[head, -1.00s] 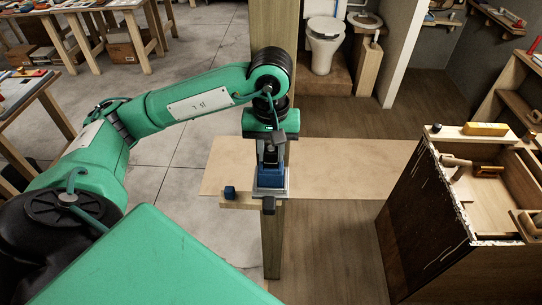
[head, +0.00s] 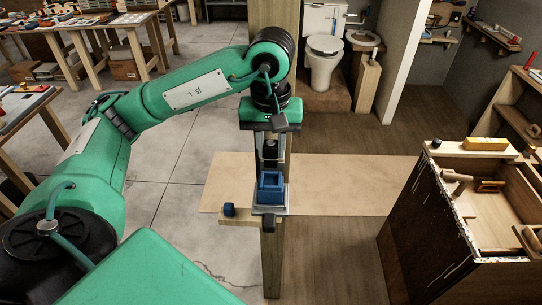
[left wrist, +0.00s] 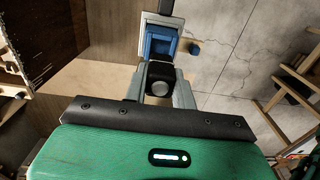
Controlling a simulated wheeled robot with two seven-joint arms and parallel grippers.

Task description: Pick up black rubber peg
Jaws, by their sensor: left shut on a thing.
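The black rubber peg (head: 270,152) is held between the fingers of my left gripper (head: 271,160), just above an open blue square holder (head: 271,186). In the left wrist view the peg (left wrist: 160,78) shows as a dark piece with a round grey end, between the two grey fingers. The blue holder (left wrist: 160,42) sits beyond it on a pale plate. The fingers hide part of the peg, and I cannot tell whether its lower end is fully clear of the holder. My right gripper is in neither view.
The holder stands on a small wooden ledge (head: 236,217) on a post, with a small blue cube (head: 229,209) at its left end. A wooden cabinet (head: 425,225) with tools stands at the right. A toilet (head: 324,60) is behind.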

